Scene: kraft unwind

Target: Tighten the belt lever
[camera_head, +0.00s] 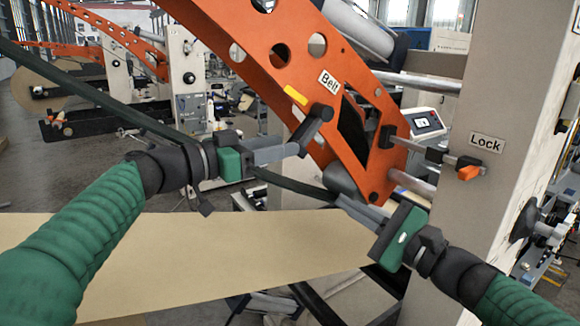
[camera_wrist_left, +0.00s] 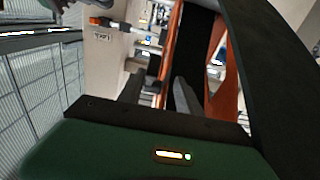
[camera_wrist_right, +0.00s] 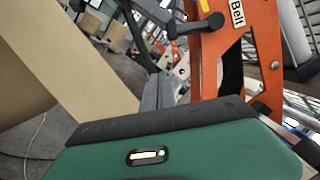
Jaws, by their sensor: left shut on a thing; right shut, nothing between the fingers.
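The belt lever (camera_head: 314,128) is a dark handle with a round pivot on the orange arm (camera_head: 262,62), below a yellow marker and the "Belt" label (camera_head: 328,82). It also shows in the right wrist view (camera_wrist_right: 205,22). My left gripper (camera_head: 300,149) is shut on the lower end of the lever. In the left wrist view its fingers show, but the grip on the lever is hard to make out. My right gripper (camera_head: 345,202) is shut and empty, near the lower end of the orange arm, below and to the right of the lever.
A lock lever with an orange tip (camera_head: 468,173) is on the pale column (camera_head: 500,95) at the right, below the "Lock" label. A brown paper web (camera_head: 220,262) spans beneath my arms. A small screen (camera_head: 425,123) stands behind the orange arm.

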